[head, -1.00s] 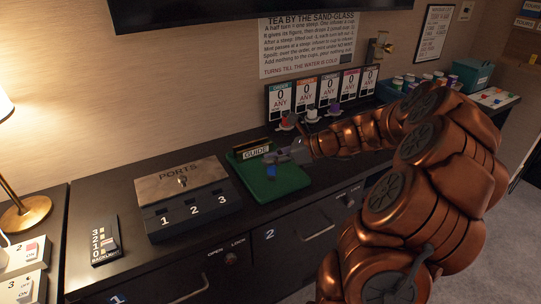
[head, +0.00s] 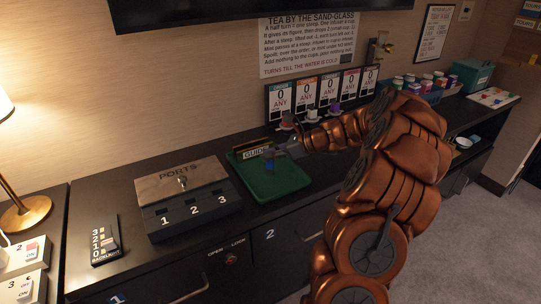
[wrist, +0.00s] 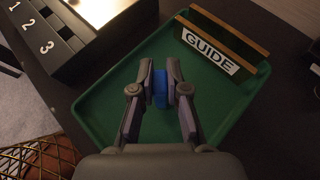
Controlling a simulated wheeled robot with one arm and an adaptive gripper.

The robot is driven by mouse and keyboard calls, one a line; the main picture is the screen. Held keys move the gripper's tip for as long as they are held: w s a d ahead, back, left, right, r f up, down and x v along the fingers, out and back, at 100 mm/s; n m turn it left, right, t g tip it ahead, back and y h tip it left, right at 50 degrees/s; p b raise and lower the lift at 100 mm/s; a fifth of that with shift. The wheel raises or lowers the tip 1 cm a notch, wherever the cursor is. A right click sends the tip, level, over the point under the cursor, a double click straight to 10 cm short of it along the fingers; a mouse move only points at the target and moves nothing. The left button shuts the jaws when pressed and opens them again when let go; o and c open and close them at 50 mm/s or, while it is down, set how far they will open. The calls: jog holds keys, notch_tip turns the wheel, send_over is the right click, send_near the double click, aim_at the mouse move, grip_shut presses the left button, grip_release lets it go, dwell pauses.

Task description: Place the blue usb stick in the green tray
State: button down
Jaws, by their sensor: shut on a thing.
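The blue usb stick (wrist: 160,88) is held between the two fingertips of my gripper (wrist: 161,92) in the wrist view. In the head view the stick (head: 268,166) shows as a small blue shape below my gripper (head: 268,153). The green tray (head: 285,187) lies on the dark counter, and its green floor (wrist: 115,105) spreads under my gripper in the wrist view. The stick is over the tray area; I cannot tell whether it touches the tray floor.
A holder labelled GUIDE (wrist: 222,48) stands in the tray's back part. The PORTS box (head: 182,190) with numbered slots is left of the tray. A row of cards (head: 320,95) stands behind. Counter edge runs along the front.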

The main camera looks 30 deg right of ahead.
jog(key=shift+f, duration=0.3)
jog(key=c, duration=1.2)
grip_release()
jog(key=shift+r, duration=0.1)
jog(key=shift+s+d+r, duration=0.2)
jog(key=v, duration=1.1)
jog(key=shift+s+d+r, duration=0.1)
jog(key=shift+s+d, duration=0.05)
jog(key=shift+d, duration=0.05)
